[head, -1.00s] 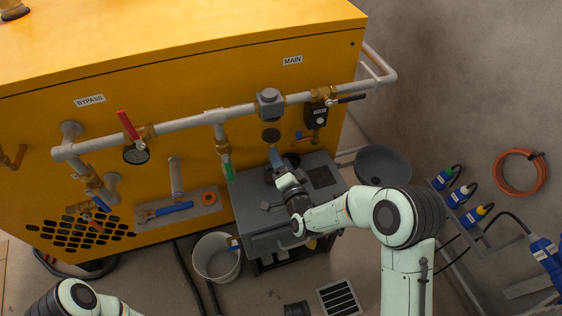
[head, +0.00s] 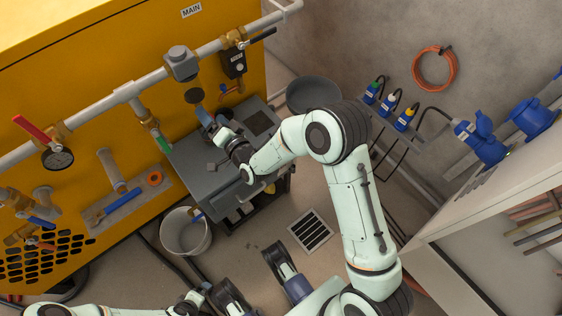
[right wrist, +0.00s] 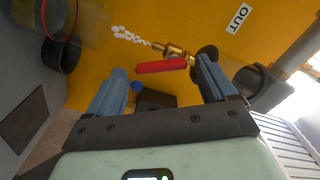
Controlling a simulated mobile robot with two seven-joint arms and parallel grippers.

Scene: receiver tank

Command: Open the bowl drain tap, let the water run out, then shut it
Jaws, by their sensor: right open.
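In the head view my right gripper (head: 203,113) is low in front of the yellow panel, just below the grey filter housing (head: 182,63). In the right wrist view its two blue fingers (right wrist: 162,82) are apart and empty. A red lever (right wrist: 162,67) on a brass tap (right wrist: 180,52) shows beyond the gap between them. I cannot tell whether the lever touches a finger. Pale beads (right wrist: 130,36) lie in line with the tap's end. A clear bowl (right wrist: 85,25) is at upper left. My left arm shows at the bottom of the head view; its jaws are unclear.
A grey bench (head: 195,170) stands under my right gripper. A white bucket (head: 185,235) is on the floor beside it. A floor grate (head: 311,231) and a grey basin (head: 313,93) are to the right. A red-handled valve (head: 32,128) is at the left.

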